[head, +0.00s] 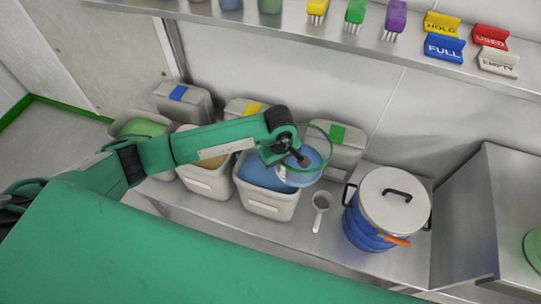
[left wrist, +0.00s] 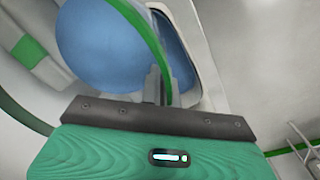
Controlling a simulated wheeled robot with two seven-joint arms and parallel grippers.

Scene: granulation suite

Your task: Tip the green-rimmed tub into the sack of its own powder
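The green-rimmed tub (head: 320,166) is clear-walled and holds blue powder. It hangs over the right part of the open pale bin of blue powder (head: 262,205); I cannot tell whether it touches the bin or how far it leans. My left gripper (head: 298,158) is shut on the tub's rim. In the left wrist view the green rim (left wrist: 146,35) runs between the fingers (left wrist: 163,86), with the tub's round blue powder (left wrist: 98,45) beside it. More blue powder (left wrist: 176,45) shows behind the rim. My right gripper is not in view.
Bins of tan powder (head: 205,182) and green powder (head: 143,128) stand to the left. Lids with coloured labels (head: 337,137) lean behind. A scoop (head: 320,205) and a lidded pot (head: 394,205) stand to the right.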

